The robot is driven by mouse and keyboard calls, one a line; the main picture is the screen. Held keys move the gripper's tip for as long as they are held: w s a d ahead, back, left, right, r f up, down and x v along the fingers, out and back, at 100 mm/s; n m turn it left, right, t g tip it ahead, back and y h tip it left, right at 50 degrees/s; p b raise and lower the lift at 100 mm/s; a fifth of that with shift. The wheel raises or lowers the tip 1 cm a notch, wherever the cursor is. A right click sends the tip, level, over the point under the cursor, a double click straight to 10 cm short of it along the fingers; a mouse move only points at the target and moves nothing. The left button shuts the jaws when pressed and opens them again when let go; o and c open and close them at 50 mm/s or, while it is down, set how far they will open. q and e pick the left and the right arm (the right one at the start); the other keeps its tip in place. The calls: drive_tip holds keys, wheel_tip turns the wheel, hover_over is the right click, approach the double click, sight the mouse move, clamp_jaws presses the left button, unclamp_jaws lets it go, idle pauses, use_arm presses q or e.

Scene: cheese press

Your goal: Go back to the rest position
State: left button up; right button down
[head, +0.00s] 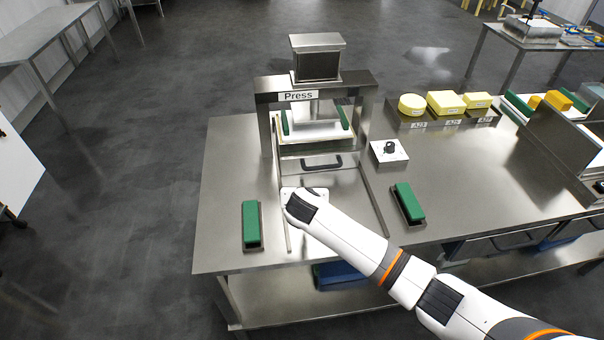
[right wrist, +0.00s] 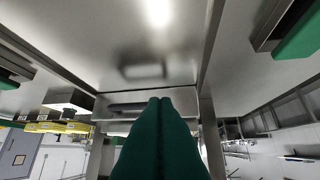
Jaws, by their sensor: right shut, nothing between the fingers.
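My right arm comes in from the lower right in the head view, and its hand (head: 300,205) is over the front of the press table (head: 225,190). The arm hides its fingers there. In the right wrist view my right gripper (right wrist: 160,102) shows its two green fingers together, shut and empty. They point toward the press drawer handle, which is apart from them. The press (head: 318,85) stands behind the hand with green blocks inside its frame. My left gripper is not in view.
Green blocks in holders lie left (head: 250,222) and right (head: 408,200) of the rails. A control box with a black knob (head: 389,151) stands right of the press. Yellow cheeses (head: 445,103) stand on a back-right rack. The right tabletop has free room.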

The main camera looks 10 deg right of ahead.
drive_tip(key=s+f+m, duration=0.1)
drive_tip(key=s+m, duration=0.1)
drive_tip(key=s+f+m+g, duration=0.1)
drive_tip(key=s+m, duration=0.1)
drive_tip(key=s, duration=0.1)
drive_tip(key=s+f+m+y, duration=0.1)
drive_tip(key=s, duration=0.1)
drive_tip(key=shift+s+a+m+g, duration=0.15)
drive_tip(key=shift+a+m+g, duration=0.15)
drive_tip(key=shift+a+m, duration=0.1)
drive_tip(key=s+d+r+m+g, duration=0.15)
drive_tip(key=s+d+m, duration=0.25)
drive_tip(key=s+m, duration=0.55)
drive_tip(key=s+d+m+g, duration=0.2)
drive_tip(key=s+d+m, duration=0.3)
drive_tip(key=s+m, duration=0.4)
drive_tip(key=s+d+r+m+g, duration=0.1)
drive_tip(key=s+d+m, duration=0.3)
drive_tip(key=s+m, duration=0.55)
wheel_tip(320, 180, down, 25)
drive_tip(key=s+n+g, duration=0.2)
drive_tip(key=s, duration=0.1)
drive_tip(key=s+d+f, duration=0.3)
drive_tip(key=s+f, duration=1.3)
drive_tip(key=f, duration=0.1)
drive_tip(key=shift+s+d+f+g+y+b, duration=0.2)
drive_tip(key=shift+s+f+g+y+b, duration=0.15)
drive_tip(key=shift+s+f+b, duration=0.1)
